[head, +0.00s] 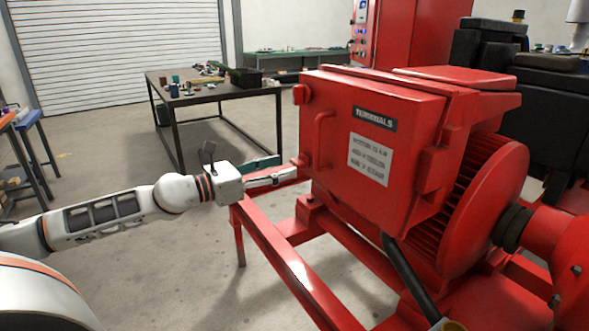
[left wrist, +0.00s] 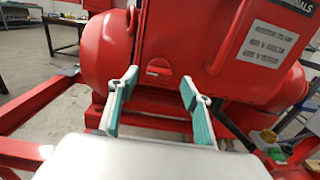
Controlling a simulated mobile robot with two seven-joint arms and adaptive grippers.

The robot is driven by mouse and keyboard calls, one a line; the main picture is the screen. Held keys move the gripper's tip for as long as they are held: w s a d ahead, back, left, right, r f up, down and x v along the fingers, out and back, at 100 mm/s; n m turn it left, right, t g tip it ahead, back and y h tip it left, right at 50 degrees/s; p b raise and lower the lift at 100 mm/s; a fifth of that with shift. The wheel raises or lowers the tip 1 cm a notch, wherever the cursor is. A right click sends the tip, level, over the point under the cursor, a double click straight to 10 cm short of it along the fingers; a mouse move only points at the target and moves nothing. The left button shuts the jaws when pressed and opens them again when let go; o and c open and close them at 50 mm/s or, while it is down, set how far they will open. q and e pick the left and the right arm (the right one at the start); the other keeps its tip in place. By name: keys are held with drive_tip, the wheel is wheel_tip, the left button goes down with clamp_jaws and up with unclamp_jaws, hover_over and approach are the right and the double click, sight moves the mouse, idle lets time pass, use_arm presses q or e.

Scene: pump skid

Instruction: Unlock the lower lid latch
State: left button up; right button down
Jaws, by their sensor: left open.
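The red terminal box (head: 375,185) has a lid with a "TERMINALS" label and a vertical handle (head: 323,140). The lower lid latch (head: 302,160) is a small red piece at the lid's lower left edge. In the left wrist view a small red knob-like piece (left wrist: 158,68), apparently this latch, shows ahead, between the fingers. My left gripper (head: 292,174) is open at the box's lower left corner, close to the latch. Its two teal-padded fingers (left wrist: 160,80) are spread with nothing between the pads; contact with the latch cannot be told. My right gripper is not in view.
Red skid beams (head: 290,255) run below the box, with a finned motor (head: 480,200) on the right. A dark table (head: 215,93) with small parts stands behind. Floor left of the skid is clear.

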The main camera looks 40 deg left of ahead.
sight(294, 164)
use_arm(q)
drive_tip(key=shift+b+x, duration=2)
drive_tip(key=shift+b, duration=0.1)
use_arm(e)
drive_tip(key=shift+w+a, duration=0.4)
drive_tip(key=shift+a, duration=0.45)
use_arm(q)
drive_tip(key=shift+a+f, duration=0.1)
drive_tip(key=c, duration=1.1)
